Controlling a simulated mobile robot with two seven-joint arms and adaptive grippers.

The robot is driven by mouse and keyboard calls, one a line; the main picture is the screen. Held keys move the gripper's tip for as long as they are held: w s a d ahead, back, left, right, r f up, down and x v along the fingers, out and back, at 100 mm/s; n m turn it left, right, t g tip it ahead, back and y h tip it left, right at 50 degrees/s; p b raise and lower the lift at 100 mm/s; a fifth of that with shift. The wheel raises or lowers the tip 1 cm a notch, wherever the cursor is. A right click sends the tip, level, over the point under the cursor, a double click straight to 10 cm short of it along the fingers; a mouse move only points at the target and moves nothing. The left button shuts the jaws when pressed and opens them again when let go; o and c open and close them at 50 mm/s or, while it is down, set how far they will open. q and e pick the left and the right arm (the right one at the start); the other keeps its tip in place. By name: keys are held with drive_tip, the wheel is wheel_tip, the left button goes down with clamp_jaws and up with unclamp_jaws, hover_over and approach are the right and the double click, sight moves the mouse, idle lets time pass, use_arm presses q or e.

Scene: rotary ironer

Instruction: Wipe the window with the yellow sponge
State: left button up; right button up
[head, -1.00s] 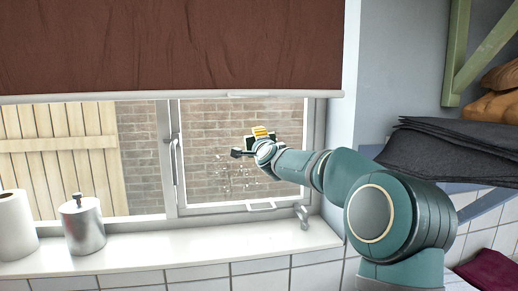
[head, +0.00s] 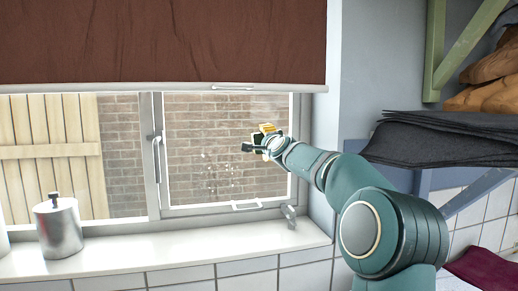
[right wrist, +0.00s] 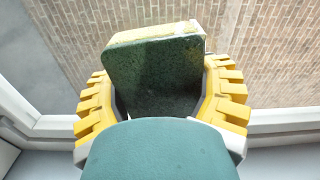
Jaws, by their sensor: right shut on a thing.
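The yellow sponge (head: 266,128) with a dark green side is held by my right gripper (head: 262,144) in front of the right window pane (head: 205,125). In the right wrist view the sponge (right wrist: 155,70) sits between the yellow-padded fingers of my right gripper (right wrist: 162,95), green side towards the camera, pale yellow edge on top. Whether the sponge touches the glass I cannot tell. Whitish specks (head: 222,170) show on the pane, left of and below the gripper. My left gripper is not in view.
A white sill (head: 170,248) runs under the window, with a metal canister (head: 58,228) at left. A brown blind (head: 160,40) covers the window's top. Window handles (head: 157,158) stick out. A shelf with dark folded cloth (head: 440,140) is at right, beside my arm.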

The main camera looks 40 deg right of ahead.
sight(257, 143)
drive_tip(key=shift+s+d+f, duration=0.1)
drive_tip(key=shift+s+d, duration=0.2)
drive_tip(key=shift+d, duration=0.05)
drive_tip(key=shift+a, duration=0.1)
drive_tip(key=shift+w+a+r+p, duration=0.2)
drive_tip(key=shift+w+a+p, duration=0.6)
drive_tip(key=shift+a+p, duration=0.25)
drive_tip(key=shift+w+a+f+p, duration=0.1)
drive_tip(key=shift+w+a+p, duration=0.35)
drive_tip(key=shift+a, duration=0.3)
drive_tip(key=a, duration=0.1)
drive_tip(key=w+a+p, duration=0.1)
drive_tip(key=a+p, duration=0.1)
drive_tip(key=shift+w+a+f, duration=0.15)
drive_tip(key=shift+w+a, duration=0.05)
drive_tip(key=shift+w, duration=0.15)
